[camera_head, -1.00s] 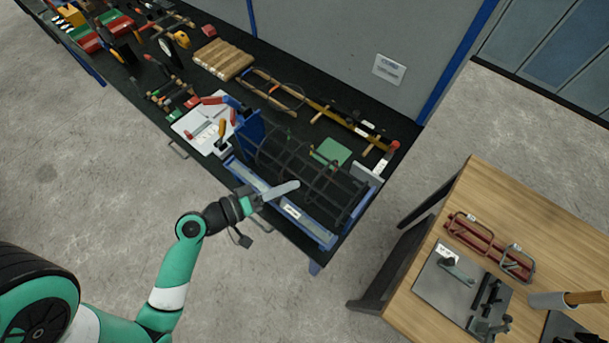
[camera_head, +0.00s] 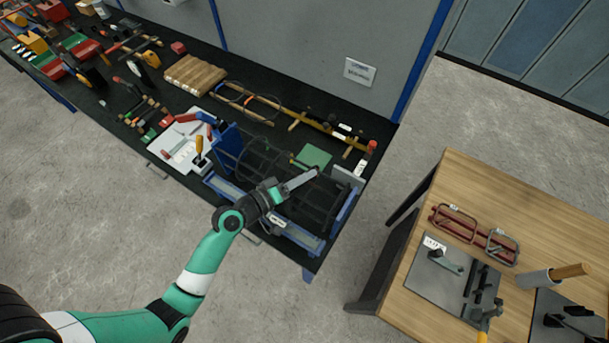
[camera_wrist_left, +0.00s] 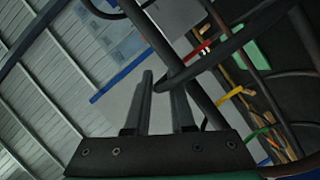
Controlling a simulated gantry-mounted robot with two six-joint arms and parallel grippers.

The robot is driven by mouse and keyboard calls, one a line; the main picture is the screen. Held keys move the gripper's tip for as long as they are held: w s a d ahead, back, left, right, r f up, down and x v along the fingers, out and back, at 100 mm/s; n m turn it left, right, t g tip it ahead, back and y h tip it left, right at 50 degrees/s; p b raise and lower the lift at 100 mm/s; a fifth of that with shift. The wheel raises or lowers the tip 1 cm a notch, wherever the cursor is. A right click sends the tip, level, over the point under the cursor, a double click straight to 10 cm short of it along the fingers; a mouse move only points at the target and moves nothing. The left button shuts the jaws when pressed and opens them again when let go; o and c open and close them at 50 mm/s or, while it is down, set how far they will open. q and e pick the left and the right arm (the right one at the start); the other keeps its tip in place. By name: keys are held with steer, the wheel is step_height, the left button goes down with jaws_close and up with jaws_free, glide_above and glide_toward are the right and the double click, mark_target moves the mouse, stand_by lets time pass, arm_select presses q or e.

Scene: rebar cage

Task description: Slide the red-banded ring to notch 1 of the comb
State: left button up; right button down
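My left gripper (camera_head: 302,181) reaches over the dark rebar cage (camera_head: 262,160), which lies in a blue-ended frame (camera_head: 229,140). In the left wrist view its two fingers (camera_wrist_left: 162,82) stand apart with a gap between them. A dark bar (camera_wrist_left: 222,52) of the cage crosses close to the fingertips; I cannot tell if it touches. A red-and-white mark (camera_wrist_left: 200,50) shows beyond the fingers; I cannot tell if it is the red-banded ring. A yellow band (camera_wrist_left: 236,92) shows right of the fingers. I cannot make out the comb's notches. My right gripper is out of view.
A green plate (camera_head: 314,156) lies behind the cage. A grey wall panel (camera_head: 310,40) rises behind the bench. A wooden table (camera_head: 420,265) stands at the right.

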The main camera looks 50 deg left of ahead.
arm_select(q)
jaws_close()
stand_by(1.4)
